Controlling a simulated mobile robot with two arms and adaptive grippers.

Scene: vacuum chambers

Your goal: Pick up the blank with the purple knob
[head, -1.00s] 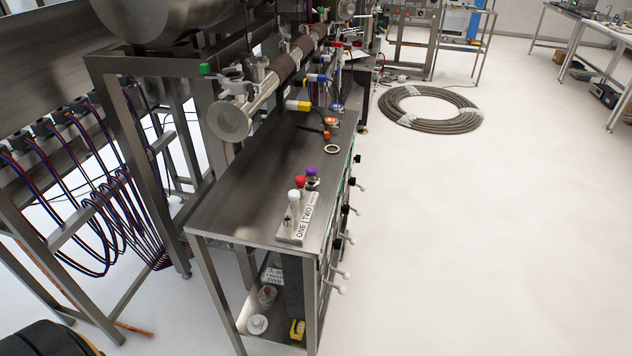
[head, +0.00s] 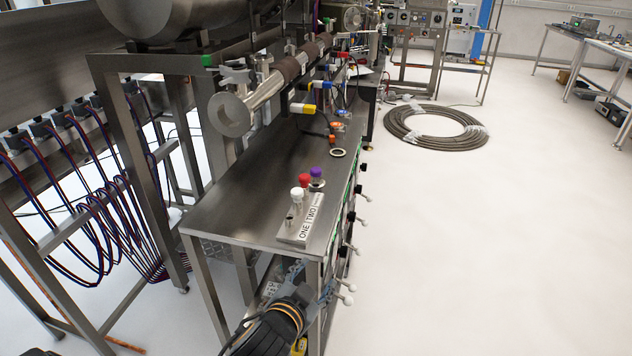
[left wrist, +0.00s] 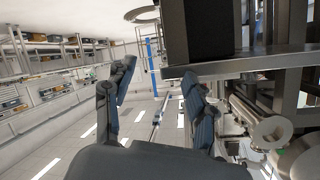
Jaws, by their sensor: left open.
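The blank with the purple knob (head: 316,174) stands on the steel table (head: 240,190), at the back of a short row of knobbed blanks. Its knob points up. A red-knobbed blank (head: 304,180) and a white-knobbed blank (head: 296,195) stand in front of it, by a plate labelled ONE and TWO (head: 302,229). My left gripper (head: 312,285) is low at the table's front end, below the tabletop, open and empty. In the left wrist view its two fingers (left wrist: 155,100) are spread with nothing between them. My right gripper is not in view.
A flanged steel tube (head: 232,113) overhangs the table's left side. A ring (head: 338,153) lies farther back on the table. Valve handles (head: 347,248) stick out on the right side. A coiled hose (head: 436,128) lies on the open floor.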

